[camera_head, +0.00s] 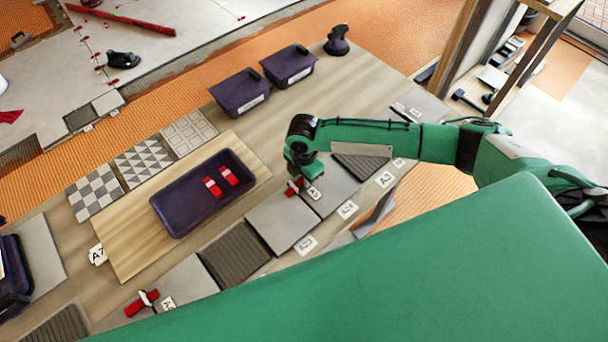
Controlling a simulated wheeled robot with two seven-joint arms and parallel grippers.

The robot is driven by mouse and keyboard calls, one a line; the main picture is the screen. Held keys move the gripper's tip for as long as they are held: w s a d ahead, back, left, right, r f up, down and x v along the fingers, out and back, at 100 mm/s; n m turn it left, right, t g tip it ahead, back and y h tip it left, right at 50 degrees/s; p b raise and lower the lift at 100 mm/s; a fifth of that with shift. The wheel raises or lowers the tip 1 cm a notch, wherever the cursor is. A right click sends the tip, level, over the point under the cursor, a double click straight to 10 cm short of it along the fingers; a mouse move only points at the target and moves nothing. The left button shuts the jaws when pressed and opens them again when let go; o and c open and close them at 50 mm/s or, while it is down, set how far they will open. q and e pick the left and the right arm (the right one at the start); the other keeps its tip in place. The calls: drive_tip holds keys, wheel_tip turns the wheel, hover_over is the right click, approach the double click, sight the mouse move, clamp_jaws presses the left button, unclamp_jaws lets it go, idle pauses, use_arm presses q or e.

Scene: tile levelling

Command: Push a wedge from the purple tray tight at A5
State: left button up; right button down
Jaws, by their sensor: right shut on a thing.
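The purple tray (165,214) lies on a wooden board on the table, with two red wedges (228,176) in it. My right gripper (298,181) points down at the joint between two grey tiles, beside the A5 tag (314,193). It is shut on a red wedge (292,188) that shows just below its fingers. The gripper partly hides this wedge and the clip area, so I cannot tell how far in the wedge sits. Another red wedge (140,304) lies at a white clip near the A6 tag (168,304). My left gripper is out of view.
Patterned sample tiles (143,163) lie left of the tray. The A7 tag (97,254) is at the board's left corner. A green part of mine covers the foreground.

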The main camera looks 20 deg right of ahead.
drive_tip(key=shift+a+r, duration=0.1)
drive_tip(key=c, duration=1.2)
unclamp_jaws()
drive_tip(key=shift+c, duration=0.2)
wheel_tip(320, 180, up, 14)
drive_tip(key=b, duration=0.1)
drive_tip(key=shift+b, duration=0.3)
